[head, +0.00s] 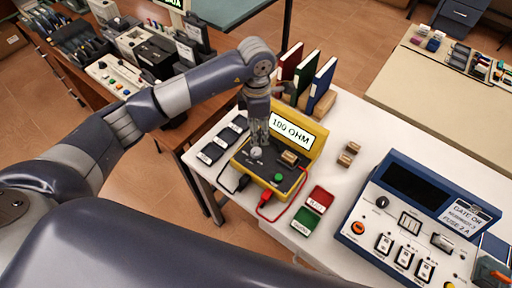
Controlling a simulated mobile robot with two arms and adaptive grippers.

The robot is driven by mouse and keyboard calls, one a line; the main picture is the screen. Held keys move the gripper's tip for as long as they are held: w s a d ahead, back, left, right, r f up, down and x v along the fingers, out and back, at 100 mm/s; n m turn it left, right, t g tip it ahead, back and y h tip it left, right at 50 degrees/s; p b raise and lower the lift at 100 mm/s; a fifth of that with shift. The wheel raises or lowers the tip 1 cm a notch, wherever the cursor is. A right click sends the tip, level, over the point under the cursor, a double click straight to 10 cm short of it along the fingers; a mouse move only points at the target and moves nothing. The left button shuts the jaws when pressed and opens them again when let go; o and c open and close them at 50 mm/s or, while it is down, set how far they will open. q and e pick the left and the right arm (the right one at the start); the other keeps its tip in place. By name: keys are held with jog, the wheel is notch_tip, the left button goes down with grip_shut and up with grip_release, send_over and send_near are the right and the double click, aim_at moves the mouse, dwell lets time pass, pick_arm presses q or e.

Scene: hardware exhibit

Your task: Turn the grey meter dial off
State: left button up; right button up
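The yellow meter (318,138) stands on the white table, and its tilted screen reads "100 OHM". On its dark top face are a pale grey dial (256,153), a green button (278,178) and a tan block-like part (290,157). My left gripper (257,143) points down just above the dial, its fingertips at or close to it. I cannot tell whether they touch it or how far apart they are. The dial's pointer mark is too small to read. My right gripper is not in view.
Black and red leads (264,206) run from the meter's front. Dark tiles (212,152) lie left of it, and red and green labelled blocks (307,221) lie right. Upright books (322,80) stand behind. A blue-framed panel (410,225) fills the table's right.

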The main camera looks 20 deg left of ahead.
aim_at(256, 151)
pick_arm(q)
jog(key=f+p, duration=0.1)
jog(key=f, duration=0.2)
jog(key=f+p, duration=0.1)
jog(key=f, duration=0.2)
jog(key=f+p, duration=0.1)
jog(key=f, duration=0.2)
jog(key=shift+a+f, duration=0.25)
jog(key=shift+f, duration=0.6)
jog(key=c, duration=1.1)
